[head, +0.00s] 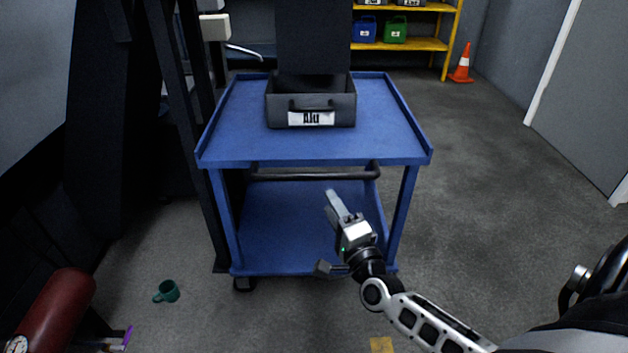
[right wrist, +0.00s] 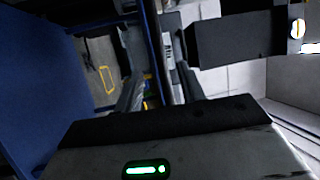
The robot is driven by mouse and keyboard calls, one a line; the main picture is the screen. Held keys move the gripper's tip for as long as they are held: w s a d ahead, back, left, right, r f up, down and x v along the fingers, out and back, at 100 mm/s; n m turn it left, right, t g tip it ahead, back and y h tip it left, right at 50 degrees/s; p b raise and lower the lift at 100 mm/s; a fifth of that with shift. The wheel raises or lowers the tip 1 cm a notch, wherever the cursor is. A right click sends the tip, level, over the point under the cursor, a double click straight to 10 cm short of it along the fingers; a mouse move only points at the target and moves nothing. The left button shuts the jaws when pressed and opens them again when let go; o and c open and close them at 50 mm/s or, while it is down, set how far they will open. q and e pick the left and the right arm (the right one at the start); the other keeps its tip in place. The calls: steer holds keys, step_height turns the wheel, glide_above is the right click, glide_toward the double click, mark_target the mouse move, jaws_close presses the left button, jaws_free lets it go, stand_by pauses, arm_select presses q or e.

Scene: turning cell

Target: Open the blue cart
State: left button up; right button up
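The blue cart (head: 230,130) stands upright in front of me, with a top tray, a lower shelf (head: 285,235) and posts at its corners. A dark bar handle (head: 300,174) runs along its near side, just under the top tray. My right gripper (head: 337,204) is in front of the cart, below the right part of the handle, and appears apart from it. In the right wrist view its two fingers (right wrist: 160,85) are spread with nothing clearly held between them. A blue part of the cart (right wrist: 35,85) fills the left of that view. My left gripper is out of view.
A grey bin (head: 342,107) labelled "Alu" sits on the top tray. A green mug (head: 167,291) lies on the floor at left. An orange cone (head: 462,66) and yellow shelf (head: 440,44) are at the back. The floor right of the cart is clear.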

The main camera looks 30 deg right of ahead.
mark_target(314, 178)
steer(key=b+x, duration=0.1)
steer(key=x, duration=0.8)
steer(key=shift+w+b, duration=0.35)
steer(key=shift+w, duration=0.05)
jaws_close()
